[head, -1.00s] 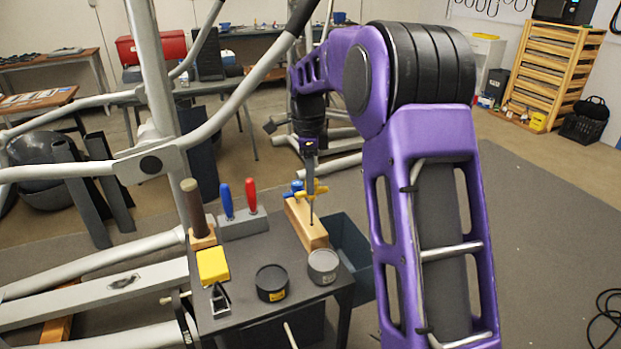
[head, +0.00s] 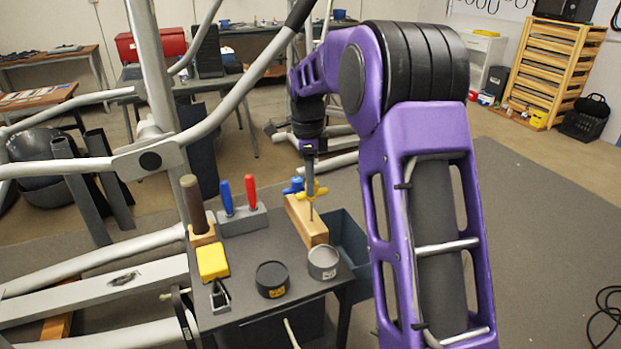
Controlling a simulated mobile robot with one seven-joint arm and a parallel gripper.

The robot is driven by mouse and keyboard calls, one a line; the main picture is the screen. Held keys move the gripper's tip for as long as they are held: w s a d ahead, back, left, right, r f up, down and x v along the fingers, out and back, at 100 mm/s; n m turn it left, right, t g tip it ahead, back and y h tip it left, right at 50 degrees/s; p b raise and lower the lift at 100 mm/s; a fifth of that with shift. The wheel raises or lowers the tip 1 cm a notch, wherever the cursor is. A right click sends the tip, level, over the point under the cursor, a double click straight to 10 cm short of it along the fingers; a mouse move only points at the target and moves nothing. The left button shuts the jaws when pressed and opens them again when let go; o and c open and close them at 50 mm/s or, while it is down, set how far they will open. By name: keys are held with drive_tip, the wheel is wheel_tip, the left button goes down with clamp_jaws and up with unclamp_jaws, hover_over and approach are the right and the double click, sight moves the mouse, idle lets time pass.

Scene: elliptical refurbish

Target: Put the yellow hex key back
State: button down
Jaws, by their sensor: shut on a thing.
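The yellow hex key (head: 318,191) has a yellow T-shaped handle and a thin dark shaft (head: 311,211) pointing down. It is at the wooden block (head: 308,223) on the small dark table (head: 235,264). I cannot tell whether the shaft is in a hole of the block or in front of it. My gripper (head: 310,178) comes down from above and is shut on the yellow handle. A blue handle (head: 293,186) shows just left of it, at the block's far end. The fingertips are small and partly merge with the handle.
The table also holds blue and red handled tools in a grey holder (head: 243,221), a brown-handled tool (head: 194,205), a yellow block (head: 212,261) and two round tins (head: 272,279). A dark bin (head: 352,262) hangs at the right. Grey machine tubes (head: 225,118) cross the left.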

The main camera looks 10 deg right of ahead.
drive_tip(key=shift+f+b, duration=0.45)
drive_tip(key=shift+f, duration=0.85)
drive_tip(key=shift+f+b, duration=0.4)
drive_tip(key=shift+f, duration=0.55)
drive_tip(key=shift+f, duration=0.3)
drive_tip(key=shift+c, duration=2.2)
unclamp_jaws()
